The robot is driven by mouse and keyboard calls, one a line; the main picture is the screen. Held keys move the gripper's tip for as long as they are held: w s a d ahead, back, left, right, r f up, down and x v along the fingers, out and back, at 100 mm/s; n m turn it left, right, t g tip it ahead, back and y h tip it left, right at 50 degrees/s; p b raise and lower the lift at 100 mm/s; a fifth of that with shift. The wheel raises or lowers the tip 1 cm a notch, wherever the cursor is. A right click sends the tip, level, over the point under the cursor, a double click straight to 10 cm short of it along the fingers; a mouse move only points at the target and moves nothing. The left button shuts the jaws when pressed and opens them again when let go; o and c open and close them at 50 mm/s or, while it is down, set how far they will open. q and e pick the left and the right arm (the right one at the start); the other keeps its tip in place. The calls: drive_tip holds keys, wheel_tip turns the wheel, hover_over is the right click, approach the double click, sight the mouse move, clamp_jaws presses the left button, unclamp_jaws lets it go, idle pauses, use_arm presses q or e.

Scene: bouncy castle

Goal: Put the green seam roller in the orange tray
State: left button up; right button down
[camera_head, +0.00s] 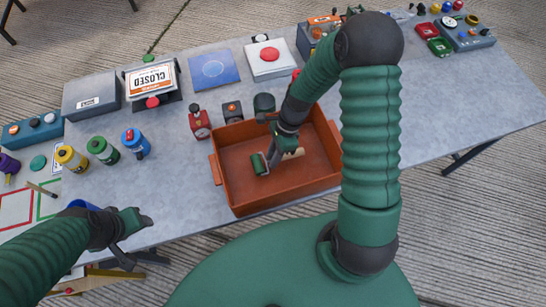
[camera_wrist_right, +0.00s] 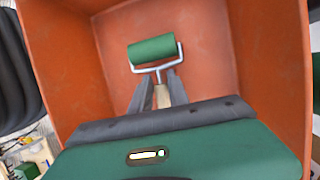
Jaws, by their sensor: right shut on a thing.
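The green seam roller (camera_head: 260,163) is inside the orange tray (camera_head: 225,185), with its roller end toward the left and its pale handle (camera_head: 295,153) toward the right. My right gripper (camera_head: 275,158) reaches down into the tray and is shut on the seam roller. In the right wrist view the green roller head (camera_wrist_right: 152,50) shows beyond the fingers (camera_wrist_right: 158,92), which hold the pale handle, with the tray's orange walls (camera_wrist_right: 60,60) around it. I cannot tell whether the roller touches the tray floor. My left gripper (camera_head: 134,243) is open and empty at the table's front left.
Yellow, green and blue bottles (camera_head: 103,150) stand left of the tray. A red box (camera_head: 200,122) and dark items are just behind it. A closed sign (camera_head: 151,82) and a blue panel (camera_head: 214,69) are farther back. Bare table (camera_head: 180,185) lies left of the tray.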

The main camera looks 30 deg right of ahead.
drive_tip(key=shift+f, duration=0.25)
use_arm(q)
drive_tip(key=shift+s+a, duration=0.1)
drive_tip(key=shift+a, duration=0.05)
use_arm(e)
drive_tip(key=shift+a+r, duration=0.1)
drive_tip(key=shift+a, duration=0.1)
drive_tip(key=shift+s+a+f, duration=0.1)
drive_tip(key=shift+a+f, duration=0.05)
drive_tip(key=shift+f, duration=0.45)
drive_tip(key=shift+d, duration=0.2)
drive_tip(key=c, duration=1.3)
unclamp_jaws()
use_arm(q)
drive_tip(key=shift+f, duration=0.2)
use_arm(e)
drive_tip(key=shift+o, duration=0.2)
use_arm(q)
drive_tip(key=shift+a, duration=0.1)
use_arm(e)
drive_tip(key=shift+a, duration=0.1)
